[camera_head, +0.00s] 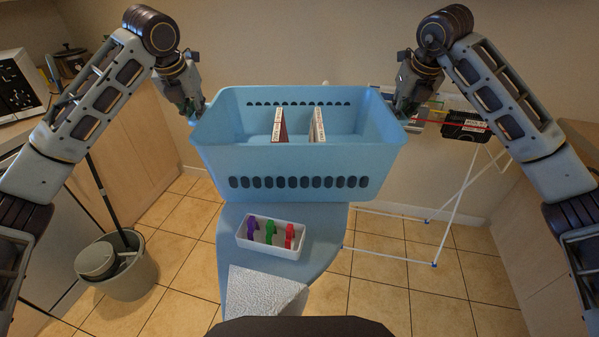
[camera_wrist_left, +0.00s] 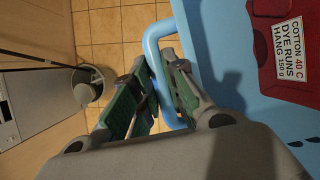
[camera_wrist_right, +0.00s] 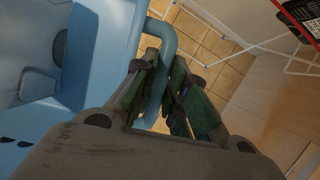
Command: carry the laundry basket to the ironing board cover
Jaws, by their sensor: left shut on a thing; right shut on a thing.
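The light blue laundry basket (camera_head: 298,160) is level in front of me, with a row of oval holes in its near wall. My left gripper (camera_head: 195,108) is shut on the left looped handle (camera_wrist_left: 152,38). My right gripper (camera_head: 407,110) is shut on the right handle (camera_wrist_right: 164,38). The blue ironing board cover (camera_head: 325,222) lies below and nearer me. The basket hides its far part, and I cannot tell whether they touch.
A white tray (camera_head: 271,249) with purple, green and red items sits on the cover, with a white textured cloth (camera_head: 262,295) nearer me. A grey bucket (camera_head: 120,270) stands on the floor at left. A white drying rack (camera_head: 452,210) stands at right.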

